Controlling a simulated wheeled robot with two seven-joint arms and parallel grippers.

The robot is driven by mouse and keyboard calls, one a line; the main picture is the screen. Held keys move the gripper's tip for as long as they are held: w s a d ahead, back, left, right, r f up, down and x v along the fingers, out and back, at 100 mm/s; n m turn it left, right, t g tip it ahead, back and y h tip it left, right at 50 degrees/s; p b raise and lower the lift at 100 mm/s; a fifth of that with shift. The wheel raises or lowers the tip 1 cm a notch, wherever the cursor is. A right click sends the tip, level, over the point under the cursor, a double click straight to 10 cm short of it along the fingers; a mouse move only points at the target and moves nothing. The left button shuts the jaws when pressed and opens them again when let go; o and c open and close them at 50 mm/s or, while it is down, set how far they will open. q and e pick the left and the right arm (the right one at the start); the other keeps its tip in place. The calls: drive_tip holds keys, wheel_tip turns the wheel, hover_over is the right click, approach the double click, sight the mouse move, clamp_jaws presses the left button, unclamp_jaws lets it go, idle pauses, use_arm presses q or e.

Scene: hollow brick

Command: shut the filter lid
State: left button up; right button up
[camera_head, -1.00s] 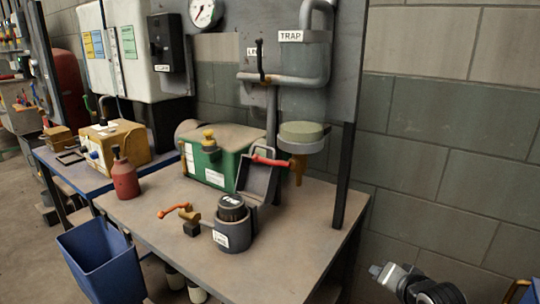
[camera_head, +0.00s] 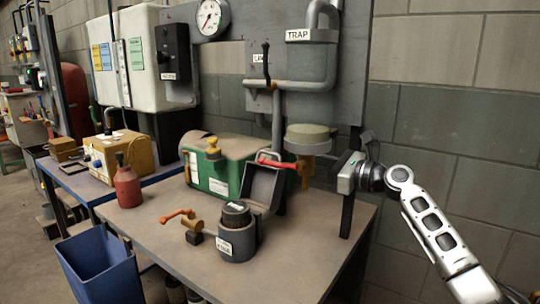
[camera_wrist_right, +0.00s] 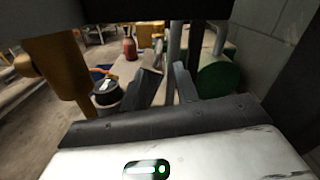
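The filter is a grey labelled canister (camera_head: 238,244) with a dark round cartridge (camera_head: 236,213) showing in its open top. Its square grey lid (camera_head: 262,187) stands raised on the far right side of the canister, tilted back. The canister also shows in the right wrist view (camera_wrist_right: 106,98), left of centre. My right gripper (camera_head: 347,172) is in the air right of the lid and the trap bowl, apart from the lid. My left gripper is out of view.
The trap bowl (camera_head: 308,138) with a brass drain and red handle (camera_head: 283,164) hangs between my right gripper and the lid. The front bench is clear.

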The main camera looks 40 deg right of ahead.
sight(272, 154)
use_arm(q)
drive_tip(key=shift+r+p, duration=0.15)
drive_tip(key=shift+p, duration=0.2)
use_arm(e)
drive_tip(key=x, duration=1.2)
drive_tip(key=shift+w+a, duration=0.1)
drive_tip(key=shift+w, duration=0.25)
drive_tip(key=shift+c, duration=0.3)
drive_tip(key=shift+f, duration=0.1)
clamp_jaws()
drive_tip(key=shift+s+a+r+p, duration=0.1)
drive_tip(key=shift+a+r+p, duration=0.4)
drive_tip(key=shift+p, duration=0.7)
drive_tip(key=shift+s+a+r+p, duration=0.1)
drive_tip(key=shift+a+p, duration=0.15)
drive_tip(key=shift+p, duration=0.25)
drive_tip(key=shift+a, duration=0.1)
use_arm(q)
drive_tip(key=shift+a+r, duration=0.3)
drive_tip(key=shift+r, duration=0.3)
use_arm(e)
drive_tip(key=shift+f, duration=0.2)
